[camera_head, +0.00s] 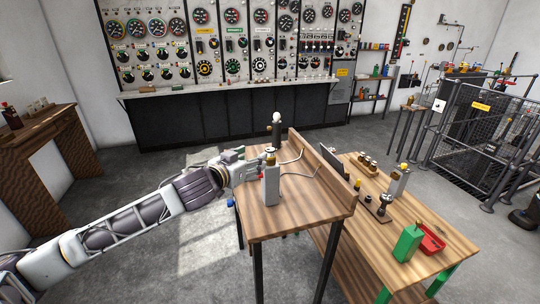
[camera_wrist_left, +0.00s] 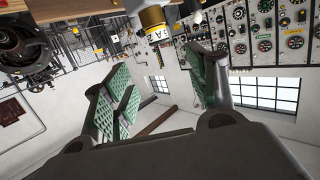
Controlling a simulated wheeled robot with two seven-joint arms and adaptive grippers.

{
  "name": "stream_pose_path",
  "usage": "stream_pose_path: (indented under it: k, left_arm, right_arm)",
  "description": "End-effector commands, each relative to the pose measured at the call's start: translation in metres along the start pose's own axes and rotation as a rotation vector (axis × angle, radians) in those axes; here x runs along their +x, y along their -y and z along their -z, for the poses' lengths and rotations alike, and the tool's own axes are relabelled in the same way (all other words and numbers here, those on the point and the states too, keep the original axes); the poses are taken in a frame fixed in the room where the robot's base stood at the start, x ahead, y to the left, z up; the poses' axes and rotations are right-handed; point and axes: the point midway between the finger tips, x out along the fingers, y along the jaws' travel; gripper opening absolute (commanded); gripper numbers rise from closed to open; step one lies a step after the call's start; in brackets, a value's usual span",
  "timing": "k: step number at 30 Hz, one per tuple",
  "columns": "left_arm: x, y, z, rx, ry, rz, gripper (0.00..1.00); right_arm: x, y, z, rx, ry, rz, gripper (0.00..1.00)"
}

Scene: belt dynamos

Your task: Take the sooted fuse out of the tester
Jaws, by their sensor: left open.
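In the wrist view a fuse-like piece with a gold cap (camera_wrist_left: 153,18) and a white lettered band (camera_wrist_left: 160,34) juts in from the top edge. It lies beyond the fingertips, roughly between the two fingers, with a gap to both. I cannot make out soot on it. My left gripper (camera_wrist_left: 160,68) is open and empty, its green ribbed pads apart. In the head view my left gripper (camera_head: 264,159) is at the near table's left side, by the top of an upright grey block (camera_head: 271,187). The gripper partly hides what is behind it. My right gripper is not in view.
A pale bulb on a post (camera_head: 276,119) stands at the near table's back, with loose wires (camera_head: 297,172).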

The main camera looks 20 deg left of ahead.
Motion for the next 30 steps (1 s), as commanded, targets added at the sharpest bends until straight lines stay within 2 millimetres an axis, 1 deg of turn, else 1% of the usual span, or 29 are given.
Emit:
stream_pose_path:
  k: [6,12,17,22,30]
  left_arm:
    - [0.0,0.0,0.0,-0.026,-0.001,-0.001,0.58]
    - [0.0,0.0,0.0,-0.025,-0.001,-0.001,0.58]
    - [0.004,0.0,0.001,-0.025,-0.002,-0.001,0.58]
    - [0.014,0.001,0.001,-0.025,-0.003,0.0,0.58]
    - [0.038,0.001,0.001,-0.026,-0.002,0.0,0.58]
  right_arm:
    - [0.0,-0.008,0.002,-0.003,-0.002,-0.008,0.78]
    - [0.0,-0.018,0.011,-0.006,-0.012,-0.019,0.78]
    - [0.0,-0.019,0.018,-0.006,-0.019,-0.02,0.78]
    - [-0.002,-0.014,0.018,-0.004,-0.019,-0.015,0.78]
    - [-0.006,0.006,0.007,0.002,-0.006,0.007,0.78]
